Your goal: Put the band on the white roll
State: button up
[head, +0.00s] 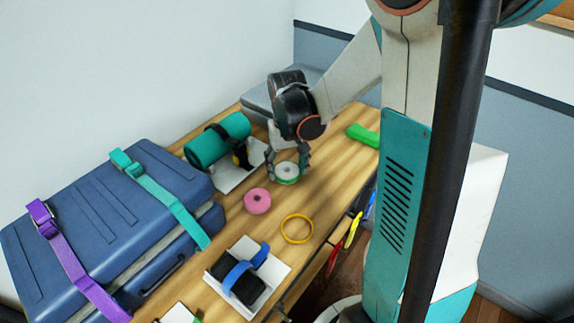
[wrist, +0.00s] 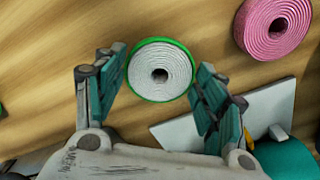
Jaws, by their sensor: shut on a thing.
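The white roll (head: 287,168) stands on its end on the wooden table, its round top and dark centre hole facing up. It also shows in the wrist view (wrist: 160,71). A green band (wrist: 136,88) encircles the roll's outer edge; in the head view the band (head: 287,181) shows low around its side. My gripper (head: 288,174) points down with one finger on each side of the roll, shut on the banded roll from outside the green band. In the wrist view the fingertips (wrist: 160,70) are at the band's left and right; the exact contact is hard to see.
A pink roll (head: 257,201) and a loose yellow ring (head: 297,228) lie nearby. A strapped teal roll (head: 204,149) is on a white stand behind. A blue suitcase (head: 90,215) fills the left; a blue-strapped black roll (head: 243,288) is in front. A green object (head: 363,135) lies right.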

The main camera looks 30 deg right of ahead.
dwell(0.4)
jog(key=o, duration=0.7)
jog(key=shift+r, duration=0.1)
jog(key=shift+r+p, duration=2.95)
jog(key=shift+r, duration=0.9)
